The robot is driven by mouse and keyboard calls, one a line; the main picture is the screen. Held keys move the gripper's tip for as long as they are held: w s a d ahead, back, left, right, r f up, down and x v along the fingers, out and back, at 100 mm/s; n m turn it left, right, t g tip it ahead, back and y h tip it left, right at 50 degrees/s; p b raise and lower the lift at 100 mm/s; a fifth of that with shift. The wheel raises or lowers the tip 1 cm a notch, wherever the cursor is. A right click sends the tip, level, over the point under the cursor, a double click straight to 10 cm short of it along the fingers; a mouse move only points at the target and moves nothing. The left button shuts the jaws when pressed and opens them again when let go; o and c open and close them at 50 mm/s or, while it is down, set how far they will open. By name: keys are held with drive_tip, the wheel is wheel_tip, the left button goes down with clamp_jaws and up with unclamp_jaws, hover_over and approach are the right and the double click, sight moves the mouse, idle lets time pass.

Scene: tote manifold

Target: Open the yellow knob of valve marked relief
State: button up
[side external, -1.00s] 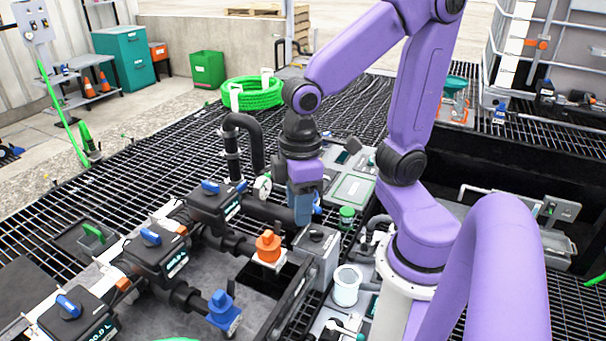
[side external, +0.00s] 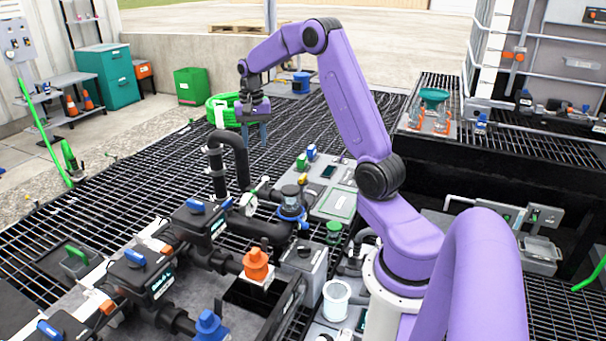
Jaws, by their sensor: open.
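My gripper (side external: 255,135) is open and empty, pointing down above the dark grating, behind and right of the bent black pipe (side external: 238,150). It is clear of the valves. A small yellow piece (side external: 303,179) shows near the top of a dark round valve with a blue ring (side external: 291,207), right of the pipes. I cannot tell if it is the yellow knob of the relief valve. No readable "relief" marking shows, and the knob's position is too small to tell.
An orange knob (side external: 256,264) and a blue knob (side external: 209,326) stand on the manifold. Black boxes with blue handles (side external: 134,256) line the left. A white-rimmed cup (side external: 336,299) stands in front. A coiled green hose (side external: 222,108) lies behind my gripper.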

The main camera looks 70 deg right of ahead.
drive_tip(key=s+d+f+m, duration=0.2)
drive_tip(key=d+m, duration=0.2)
drive_tip(key=d, duration=0.6)
drive_tip(key=m, duration=0.3)
hover_over(303, 176)
drive_tip(key=f, duration=0.2)
wheel_tip(303, 176, down, 17)
clamp_jaws()
